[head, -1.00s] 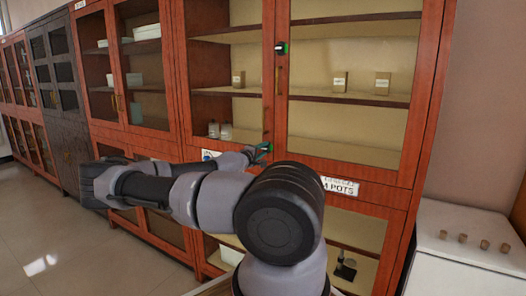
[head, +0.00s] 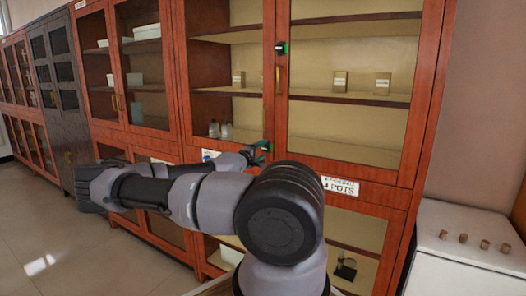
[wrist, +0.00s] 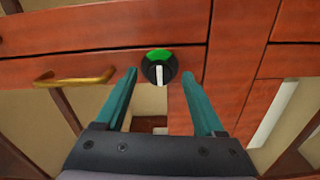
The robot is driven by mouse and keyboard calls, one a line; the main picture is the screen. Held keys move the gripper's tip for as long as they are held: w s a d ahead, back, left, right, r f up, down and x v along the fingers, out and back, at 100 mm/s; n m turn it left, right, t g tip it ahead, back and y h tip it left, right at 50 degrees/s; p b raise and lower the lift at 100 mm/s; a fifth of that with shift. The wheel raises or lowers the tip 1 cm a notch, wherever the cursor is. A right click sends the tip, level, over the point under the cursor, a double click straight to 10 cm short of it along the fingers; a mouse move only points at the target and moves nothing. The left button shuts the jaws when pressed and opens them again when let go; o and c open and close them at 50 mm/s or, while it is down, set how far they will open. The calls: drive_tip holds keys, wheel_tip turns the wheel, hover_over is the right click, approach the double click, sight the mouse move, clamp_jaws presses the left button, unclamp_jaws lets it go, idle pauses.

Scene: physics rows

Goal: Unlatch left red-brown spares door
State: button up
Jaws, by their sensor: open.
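The left red-brown door (head: 228,92) is glazed and looks closed in the head view. Its round black latch knob (wrist: 159,67) has a white pointer and a green sector in the wrist view. The pointer lies along the line of view, between my fingers. My gripper (wrist: 160,75) is open, with one teal finger on each side of the knob's near edge. I cannot tell if the fingers touch it.
A brass handle (wrist: 75,80) is left of the knob in the wrist view. A second black and green latch (head: 281,48) is higher up, on the right door. Small boxes and jars stand on shelves behind glass. A white counter (head: 465,245) stands at right.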

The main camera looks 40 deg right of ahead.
drive_tip(key=v, duration=0.9)
drive_tip(key=shift+a, duration=0.35)
drive_tip(key=shift+s, duration=0.15)
